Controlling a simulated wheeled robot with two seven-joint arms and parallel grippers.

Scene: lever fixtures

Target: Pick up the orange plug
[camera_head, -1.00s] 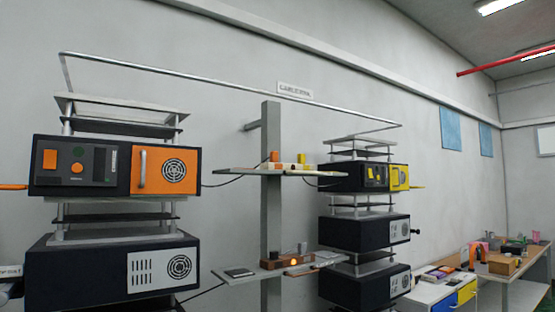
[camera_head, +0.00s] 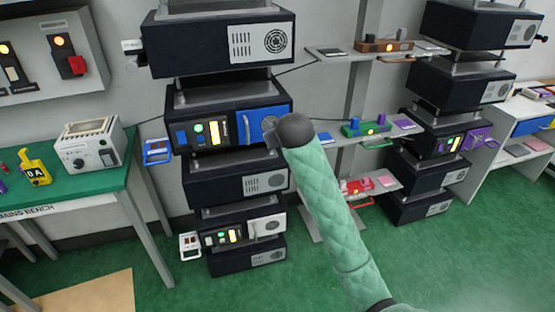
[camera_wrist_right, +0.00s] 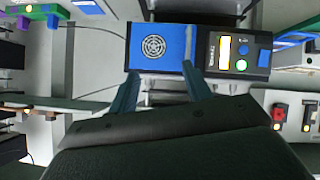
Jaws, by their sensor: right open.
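No orange plug can be made out in the views of now. My right arm, in a green quilted sleeve, reaches up from the bottom right in the head view. Its dark rounded wrist end is in front of the blue-doored unit (camera_head: 263,122). In the right wrist view my right gripper (camera_wrist_right: 161,70) is open, with two teal fingers apart and nothing seen held. The blue door (camera_wrist_right: 158,45) with a round grille is in front of the fingers. Whether the fingers touch it I cannot tell. My left gripper is not in view.
A shelf at the upper right holds a brown block (camera_head: 385,46) with a lit orange lamp. A purple-doored unit (camera_head: 478,138) stands right.

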